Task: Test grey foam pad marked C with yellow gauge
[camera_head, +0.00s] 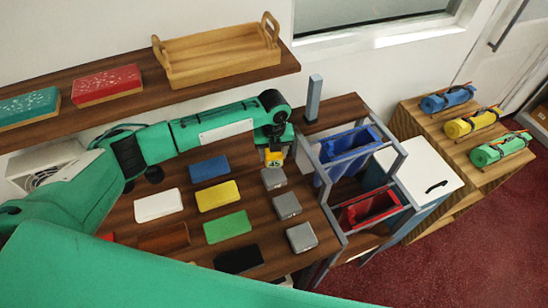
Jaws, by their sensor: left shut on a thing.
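My left gripper (275,149) points down and is shut on the yellow gauge (274,158), a small yellow block mostly hidden by the gripper. The gauge is just behind the far grey foam pad (273,179) in the picture; I cannot tell whether they touch. Two more grey foam pads, a middle one (287,205) and a near one (301,237), lie in the same column on the wooden counter (272,238). Any letters on the pads are too small to read, so I cannot tell which is C. My right gripper is not in view.
Blue (209,167), yellow (218,195), green (228,227), white (158,205), brown (164,238) and black (239,260) pads lie left of the grey ones. A grey rack with blue (347,152) and red (368,209) bins stands right. A shelf (130,99) runs behind.

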